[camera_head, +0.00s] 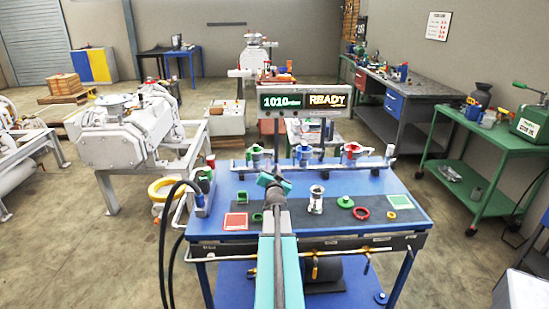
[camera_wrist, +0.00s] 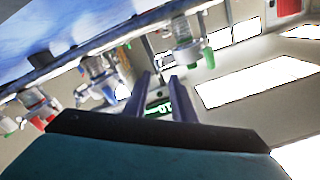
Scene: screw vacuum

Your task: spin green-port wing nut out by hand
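A green part (camera_wrist: 208,57) hangs by a pale fitting in the wrist view, to the right of my fingers and apart from them. My gripper (camera_head: 275,182) is over the blue table, right of that fitting and in front of the manifold (camera_head: 325,165). In the wrist view my gripper (camera_wrist: 160,80) has its two fingers spread with an empty gap; the green display shows behind it.
Black hoses (camera_head: 163,235) hang at the left edge. A display (camera_head: 303,102) reads READY.

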